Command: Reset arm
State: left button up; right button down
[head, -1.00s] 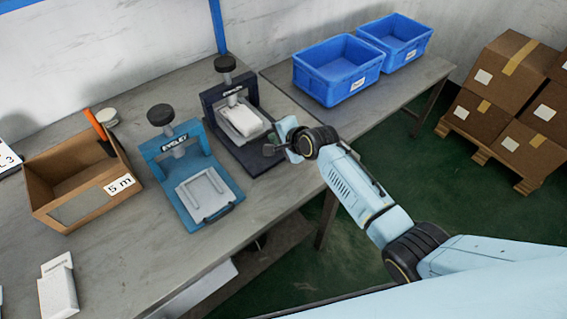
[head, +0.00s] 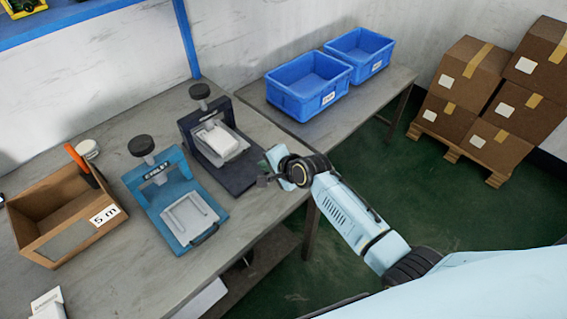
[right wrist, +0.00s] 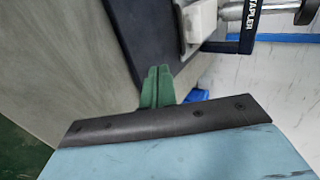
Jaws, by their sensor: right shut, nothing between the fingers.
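My right gripper (head: 264,181) is beside the front right edge of the dark press (head: 238,178), near the table's edge. In the right wrist view its green fingers (right wrist: 157,88) are together with nothing between them. The dark press holds a white block (head: 219,141) on its plate. The blue press (head: 176,207) stands to its left with a light grey mould plate (head: 190,217) on it. My left gripper is not in view.
Two blue bins (head: 308,107) (head: 378,68) stand on the side table. Stacked cartons (head: 471,75) sit on a pallet at right. Green floor (head: 420,215) is open between.

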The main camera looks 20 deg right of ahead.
jog(key=p+v, duration=0.1)
jog(key=v, duration=0.4)
jog(key=shift+s+d+r, duration=0.15)
jog(key=shift+s+r, duration=0.05)
jog(key=shift+s, duration=0.05)
jog(key=shift+s+d+r+p, duration=0.25)
jog(key=shift+s+r+p, duration=0.15)
jog(key=shift+s, duration=0.1)
jog(key=s+d+r+n+g+h, duration=0.25)
jog(key=s+n, duration=0.45)
jog(key=s, duration=0.7)
jog(key=s+d+r+n+g+h, duration=0.1)
jog(key=s+d+n+g+h, duration=0.2)
jog(key=s+n, duration=0.85)
jog(key=s+f+m+g+y, duration=0.1)
jog(key=s+f+m, duration=0.1)
jog(key=f, duration=1)
jog(key=s+f+m+g, duration=0.1)
jog(key=s+f+m, duration=0.1)
jog(key=f, duration=1.1)
jog(key=s+d+f+g, duration=0.1)
jog(key=s+d+f, duration=0.2)
jog(key=s+f, duration=1.2)
jog(key=shift+s+f+n, duration=0.25)
jog(key=shift+s+n, duration=0.1)
jog(key=shift+s, duration=0.55)
